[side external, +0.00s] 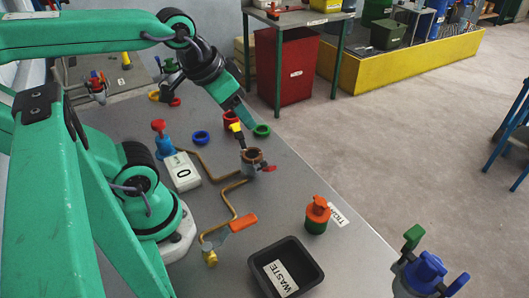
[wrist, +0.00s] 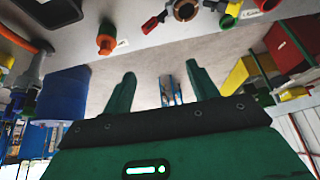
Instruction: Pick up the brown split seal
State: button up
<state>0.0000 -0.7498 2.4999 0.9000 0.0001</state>
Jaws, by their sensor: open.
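The brown split seal (side external: 252,155) is a ring seated on top of a grey fitting with a red handle, near the middle of the bench. It also shows at the top edge of the wrist view (wrist: 185,10), partly cut off. My gripper (side external: 247,122) is above and behind the fitting in the side view, apart from the seal. In the wrist view its two green fingers (wrist: 160,78) are spread with nothing between them.
Red, green (side external: 262,131) and blue (side external: 201,137) rings lie near my gripper. A bent brass pipe (side external: 232,195) runs beside the fitting. A black waste tray (side external: 286,270) and an orange-topped green container (side external: 317,214) stand towards the front. A white block (side external: 182,171) marked 0 is left.

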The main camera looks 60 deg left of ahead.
jog(key=w+a+f+g, duration=0.5)
jog(key=w+a+f, duration=0.2)
jog(key=f, duration=0.3)
jog(key=shift+f+g, duration=0.25)
jog(key=shift+g, duration=0.05)
jog(key=shift+w+f, duration=0.1)
jog(key=shift+f, duration=1.2)
jog(key=shift+f, duration=0.1)
jog(key=shift+f, duration=2.5)
jog(key=shift+c, duration=0.5)
